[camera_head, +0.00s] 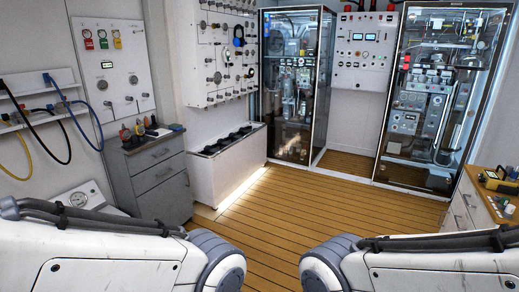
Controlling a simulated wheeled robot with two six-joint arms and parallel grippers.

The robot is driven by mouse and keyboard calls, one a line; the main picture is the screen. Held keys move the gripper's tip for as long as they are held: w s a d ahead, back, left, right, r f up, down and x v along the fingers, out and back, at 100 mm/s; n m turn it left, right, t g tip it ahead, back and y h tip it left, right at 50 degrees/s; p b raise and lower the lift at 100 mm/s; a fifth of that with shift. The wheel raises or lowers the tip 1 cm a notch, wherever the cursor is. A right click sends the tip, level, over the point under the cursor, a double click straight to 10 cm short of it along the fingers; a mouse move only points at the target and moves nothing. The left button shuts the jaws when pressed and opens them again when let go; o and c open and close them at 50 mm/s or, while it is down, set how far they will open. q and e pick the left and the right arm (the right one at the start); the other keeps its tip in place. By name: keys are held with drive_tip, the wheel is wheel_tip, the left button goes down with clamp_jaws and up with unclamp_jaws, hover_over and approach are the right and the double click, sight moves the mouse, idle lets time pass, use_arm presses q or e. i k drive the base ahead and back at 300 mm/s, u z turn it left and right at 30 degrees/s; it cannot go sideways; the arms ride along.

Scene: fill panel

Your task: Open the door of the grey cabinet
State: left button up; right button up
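The grey cabinet (160,192) stands on the floor at the left, against the wall. My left arm crosses the lower left of the view, in front of the cabinet's lower edge. My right arm crosses the lower right. Both arms bend near the bottom middle, with a gap between them. Neither gripper shows, so I cannot see what they hold or where they are.
Small bottles and tools (140,128) stand on the cabinet top. A white low unit (228,165) stands just right of it. Glass-fronted cabinets (295,90) stand at the back. A drawer unit (468,205) is at the right. The wooden floor (300,200) between is clear.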

sight(170, 200)
drive_tip(key=i, duration=2.1)
drive_tip(key=u, duration=0.85)
drive_tip(key=i, duration=1.75)
drive_tip(key=u, duration=0.65)
